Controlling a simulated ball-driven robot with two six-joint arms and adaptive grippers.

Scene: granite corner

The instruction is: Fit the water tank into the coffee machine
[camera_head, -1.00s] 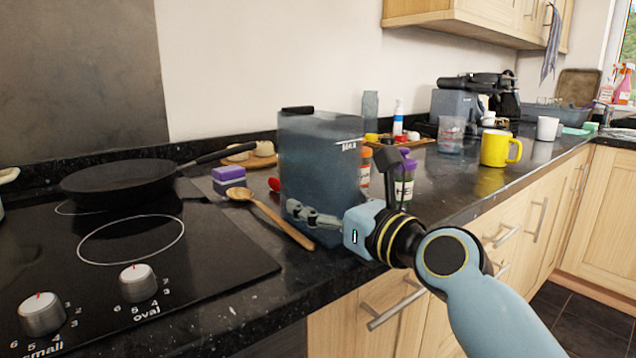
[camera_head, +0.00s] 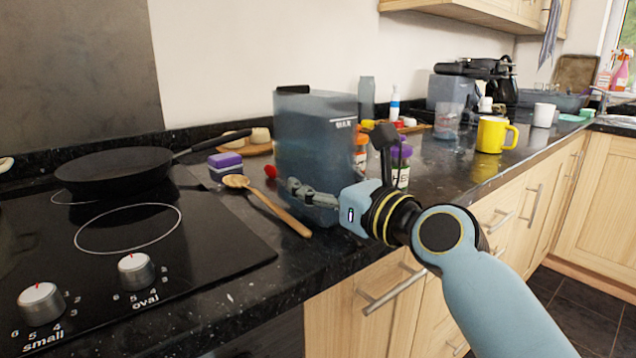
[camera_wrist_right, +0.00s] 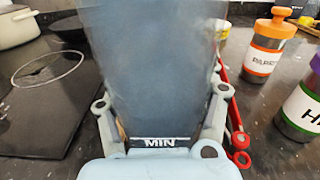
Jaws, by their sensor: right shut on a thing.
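The water tank (camera_head: 315,140) is a tall, translucent blue-grey container with a dark piece at its top left and a MAX mark. It stands nearly upright over the counter's front part, right of the hob; I cannot tell whether its base touches the counter. My right gripper (camera_head: 318,195) is shut on its lower part. In the right wrist view the tank (camera_wrist_right: 155,65) sits between the fingers of the gripper (camera_wrist_right: 162,105), with a MIN mark near the palm. The coffee machine appears to be the black and grey appliance (camera_head: 452,90) at the back right. My left gripper is out of view.
A wooden spoon (camera_head: 270,204) lies left of the tank, near the hob with a black pan (camera_head: 125,168). Spice jars (camera_head: 400,165) stand close right of the tank. A clear cup (camera_head: 447,122) and yellow mug (camera_head: 492,134) stand before the appliance. Cupboards hang above.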

